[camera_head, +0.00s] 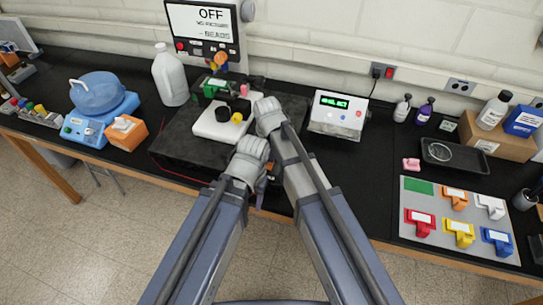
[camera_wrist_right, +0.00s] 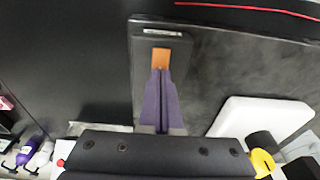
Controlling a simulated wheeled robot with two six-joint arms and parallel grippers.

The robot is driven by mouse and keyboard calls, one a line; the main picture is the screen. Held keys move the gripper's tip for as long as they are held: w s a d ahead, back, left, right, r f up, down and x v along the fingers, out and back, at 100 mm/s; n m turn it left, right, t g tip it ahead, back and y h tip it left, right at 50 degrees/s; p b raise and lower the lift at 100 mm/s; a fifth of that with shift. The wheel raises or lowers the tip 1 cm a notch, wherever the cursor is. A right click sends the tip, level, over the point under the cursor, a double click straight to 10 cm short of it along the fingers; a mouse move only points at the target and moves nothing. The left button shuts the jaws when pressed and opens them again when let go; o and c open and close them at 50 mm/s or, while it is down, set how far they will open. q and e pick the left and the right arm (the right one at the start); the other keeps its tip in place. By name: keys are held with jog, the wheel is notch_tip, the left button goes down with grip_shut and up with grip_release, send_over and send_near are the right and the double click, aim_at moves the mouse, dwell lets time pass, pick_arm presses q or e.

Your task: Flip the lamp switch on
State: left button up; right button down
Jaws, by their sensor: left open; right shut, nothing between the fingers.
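An orange switch (camera_wrist_right: 161,58) sits on a dark, narrow box with a small white label in the right wrist view. My right gripper (camera_wrist_right: 160,78) has its purple fingers shut together and empty, with their tips right at the near edge of the orange switch. I cannot tell whether they touch it or which way the switch is set. In the head view my right wrist hides most of this spot. My left gripper (camera_head: 249,168) is lower in the head view, beside the right forearm, open and holding nothing that I can see. I cannot make out a lamp.
A white device (camera_head: 225,122) with black and yellow knobs stands close to my right gripper. A box with a green display (camera_head: 338,113) is to its right. A white jug (camera_head: 170,76) stands at the back left.

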jog(key=shift+w+f, duration=0.1)
jog(key=shift+f, duration=0.15)
jog(key=shift+r, duration=0.1)
jog(key=shift+s, duration=0.2)
jog(key=shift+s+a+r, duration=0.15)
jog(key=shift+s+a, duration=0.05)
jog(key=shift+s, duration=0.4)
jog(key=shift+r, duration=0.15)
